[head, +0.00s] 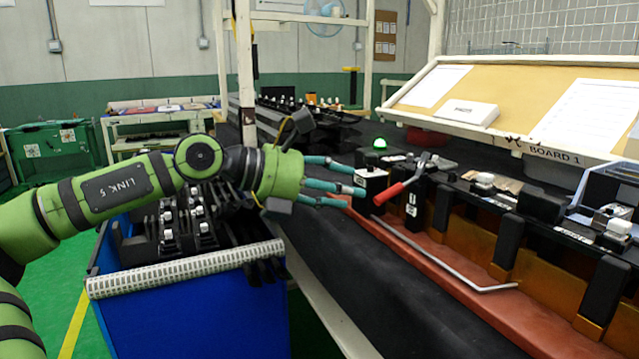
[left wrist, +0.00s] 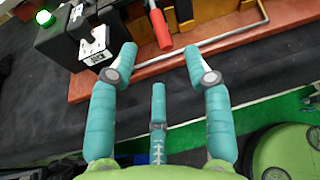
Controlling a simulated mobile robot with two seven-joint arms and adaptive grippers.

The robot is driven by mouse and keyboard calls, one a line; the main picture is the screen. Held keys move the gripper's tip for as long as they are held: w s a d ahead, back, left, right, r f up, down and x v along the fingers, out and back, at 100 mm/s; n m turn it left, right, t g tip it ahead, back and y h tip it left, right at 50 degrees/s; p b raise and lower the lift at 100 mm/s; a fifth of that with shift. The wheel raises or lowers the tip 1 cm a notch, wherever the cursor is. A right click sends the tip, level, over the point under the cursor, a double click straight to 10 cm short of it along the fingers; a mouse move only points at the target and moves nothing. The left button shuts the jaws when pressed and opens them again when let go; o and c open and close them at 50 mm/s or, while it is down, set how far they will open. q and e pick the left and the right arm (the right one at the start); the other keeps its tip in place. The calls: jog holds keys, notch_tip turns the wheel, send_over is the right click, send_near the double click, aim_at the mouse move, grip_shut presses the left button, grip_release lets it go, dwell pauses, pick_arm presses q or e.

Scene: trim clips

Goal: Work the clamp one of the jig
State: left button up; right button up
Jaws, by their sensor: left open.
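The clamp has a red handle (head: 389,193) and a metal lever (head: 418,168). It sits at the near left end of the jig (head: 455,245), and the handle slants down toward the front. My left gripper (head: 354,190) is open and empty, its teal fingers just left of the handle's end. In the left wrist view the red handle (left wrist: 161,29) lies beyond the spread fingertips (left wrist: 159,62), with a visible gap. I cannot read a number on the clamp. My right gripper is not in view.
A bent grey rod (head: 445,262) runs along the jig's front. A black box (head: 371,183) with a green lamp (head: 379,143) stands beside the handle. A blue bin (head: 190,310) of black parts is below my left arm. The dark bench top in front is clear.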

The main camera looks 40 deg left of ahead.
pick_arm(q)
jog(key=shift+v, duration=1.8)
